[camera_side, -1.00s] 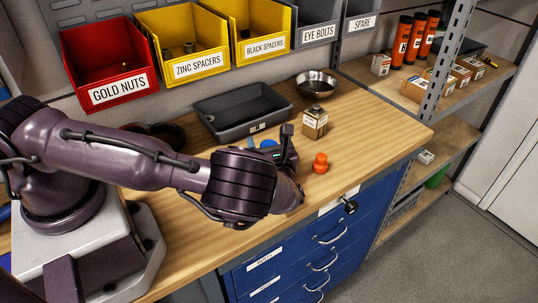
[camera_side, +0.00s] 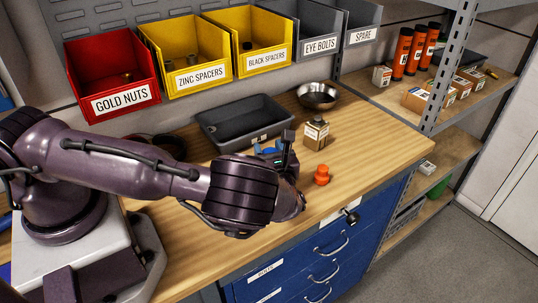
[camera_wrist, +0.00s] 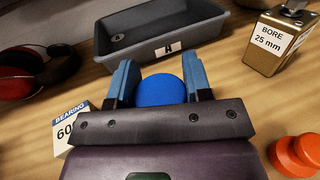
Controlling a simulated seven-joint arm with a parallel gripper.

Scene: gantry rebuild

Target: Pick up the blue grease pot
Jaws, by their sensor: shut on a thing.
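The blue grease pot (camera_wrist: 160,91) shows as a rounded blue top in the wrist view, between the two blue fingers. My gripper (camera_wrist: 158,76) is shut on it. The pot's lower part is hidden behind the gripper body. In the side view my gripper (camera_side: 287,150) is low over the bench, and only a little blue shows beside it; I cannot tell pot from fingers there. I cannot tell whether the pot touches the bench.
A grey tray (camera_wrist: 227,24) lies just beyond the gripper. A bore tin (camera_wrist: 272,53) and an orange knobbed object (camera_wrist: 293,155) are at right. A bearing box (camera_wrist: 62,148) and red-and-black headphones (camera_wrist: 14,88) are at left. A metal bowl (camera_side: 317,95) stands behind.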

